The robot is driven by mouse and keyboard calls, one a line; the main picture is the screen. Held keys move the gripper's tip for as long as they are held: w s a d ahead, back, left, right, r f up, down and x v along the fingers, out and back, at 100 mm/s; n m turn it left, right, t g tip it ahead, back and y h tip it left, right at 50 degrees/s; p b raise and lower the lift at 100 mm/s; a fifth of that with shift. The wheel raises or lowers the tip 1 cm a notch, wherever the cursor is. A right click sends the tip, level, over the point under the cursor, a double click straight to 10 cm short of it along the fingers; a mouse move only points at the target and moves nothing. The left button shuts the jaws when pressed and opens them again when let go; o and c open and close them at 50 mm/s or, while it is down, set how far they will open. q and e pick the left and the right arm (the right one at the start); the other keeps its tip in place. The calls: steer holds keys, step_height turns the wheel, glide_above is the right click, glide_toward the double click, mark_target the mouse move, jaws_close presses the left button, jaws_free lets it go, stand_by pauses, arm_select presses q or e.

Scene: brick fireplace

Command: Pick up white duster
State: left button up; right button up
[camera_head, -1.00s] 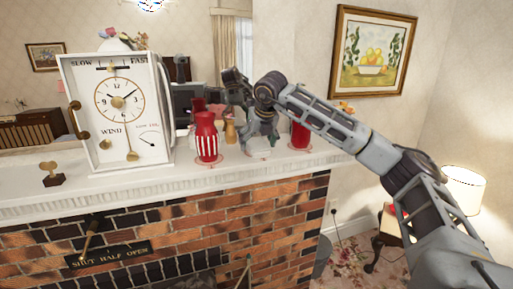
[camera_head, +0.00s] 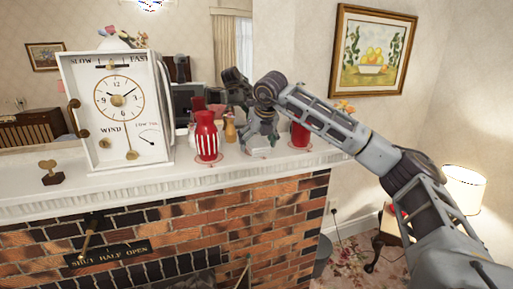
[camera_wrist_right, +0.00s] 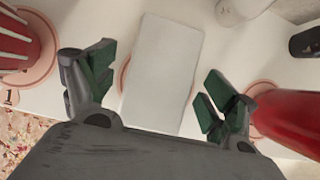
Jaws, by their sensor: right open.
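The white duster (camera_wrist_right: 163,70) is a pale, flat rectangular block in the right wrist view. It lies on the mantel over a pinkish round mark. My right gripper (camera_wrist_right: 158,88) is open, with one green-padded finger on each side of the duster and a visible gap to both. In the head view the right gripper (camera_head: 262,139) points down over the mantel and largely hides the duster beneath it. Whether the fingertips are level with the duster is hard to tell. My left gripper is not in view.
A red-and-white striped vase (camera_head: 207,137) stands left of the gripper and a red vase (camera_head: 300,133) stands right, both close. A large white clock (camera_head: 118,112) and a small key-shaped item (camera_head: 50,173) stand farther left on the white mantel (camera_head: 110,186). Bricks are below.

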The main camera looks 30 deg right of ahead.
mark_target(257, 142)
steer(key=shift+c, duration=0.4)
steer(key=c, duration=1)
steer(key=shift+r, duration=0.2)
step_height(257, 142, up, 10)
steer(key=shift+r, duration=0.1)
stand_by(0.4)
steer(key=shift+o, duration=1.4)
steer(key=shift+c, duration=1)
